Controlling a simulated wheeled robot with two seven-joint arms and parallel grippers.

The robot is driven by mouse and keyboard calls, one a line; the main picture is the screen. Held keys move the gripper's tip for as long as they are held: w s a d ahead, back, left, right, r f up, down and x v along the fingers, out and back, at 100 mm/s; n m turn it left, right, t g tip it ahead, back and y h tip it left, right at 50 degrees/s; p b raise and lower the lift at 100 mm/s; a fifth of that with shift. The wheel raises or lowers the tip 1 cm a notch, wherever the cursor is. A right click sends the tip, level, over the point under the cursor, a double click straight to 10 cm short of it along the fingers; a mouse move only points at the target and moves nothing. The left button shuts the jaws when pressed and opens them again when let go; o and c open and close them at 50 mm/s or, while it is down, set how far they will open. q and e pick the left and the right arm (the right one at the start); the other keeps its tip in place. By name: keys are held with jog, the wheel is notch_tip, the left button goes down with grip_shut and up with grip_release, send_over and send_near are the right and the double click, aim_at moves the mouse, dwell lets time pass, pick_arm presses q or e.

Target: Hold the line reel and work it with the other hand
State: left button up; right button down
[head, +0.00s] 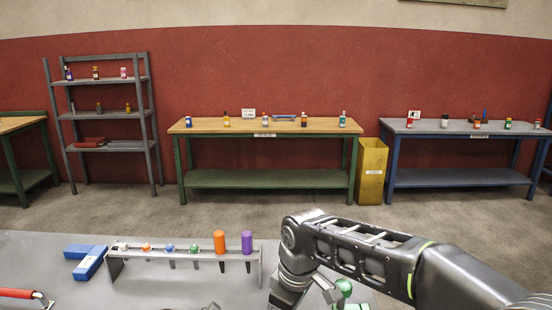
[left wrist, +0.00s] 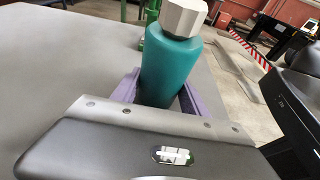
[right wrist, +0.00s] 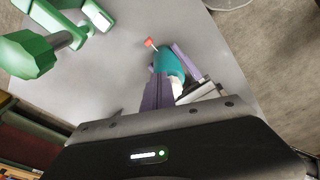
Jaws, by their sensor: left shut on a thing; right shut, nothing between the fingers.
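A teal bottle-shaped body with a white faceted cap, which I take to be the line reel (left wrist: 172,68), stands between the purple fingers of my left gripper (left wrist: 158,92). The left gripper is shut on it. In the right wrist view the teal body (right wrist: 169,62) shows just beyond my right gripper (right wrist: 158,88), with a small orange-red piece (right wrist: 150,43) at its far end. My right gripper is shut and empty, close beside the reel; I cannot tell whether they touch. The head view shows my right arm but not the reel.
A green clamp-like fixture (right wrist: 90,15) with a green knob (right wrist: 28,54) is near the grippers. On the grey table, a rack (head: 190,253) holds several coloured pieces, beside blue blocks (head: 90,262) and a red-handled item (head: 18,293). Benches and shelves stand far behind.

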jog(key=shift+a, duration=0.25)
jog(key=shift+s+a, duration=0.15)
jog(key=shift+s, duration=0.45)
jog(key=shift+s+a, duration=0.4)
dwell(0.3)
dwell(0.4)
jog(key=shift+s+d, duration=0.3)
jog(key=shift+a+r, duration=0.15)
jog(key=shift+r, duration=1.35)
jog(key=shift+a+r, duration=0.15)
jog(key=shift+r, duration=1.3)
